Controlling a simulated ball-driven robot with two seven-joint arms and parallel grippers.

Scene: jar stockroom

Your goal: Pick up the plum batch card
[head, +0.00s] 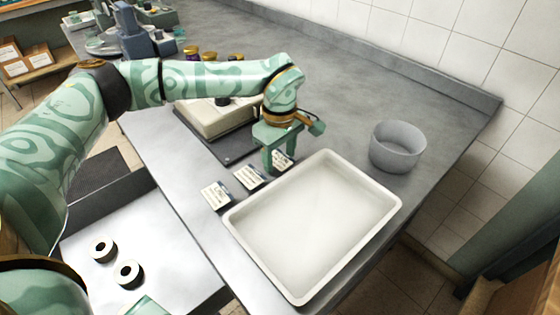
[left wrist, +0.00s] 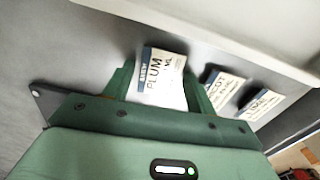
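The plum batch card (left wrist: 160,76) is white with a blue band and reads "PLUM" in the left wrist view. In the head view it shows as a small white card (head: 281,161) beside the tray's far left corner. My left gripper (head: 280,158) points down over it, with its fingers apart on either side of the card. The gripper also shows in the left wrist view (left wrist: 166,95). I cannot tell whether the fingers touch the card.
Two similar cards stand in line with it, one ending in "COT" (left wrist: 222,88) and one reading "LIME" (left wrist: 260,103). A white tray (head: 232,218) lies close in front. A grey bowl (head: 398,148) stands to the right. A cream scale-like device (head: 213,119) is behind the arm.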

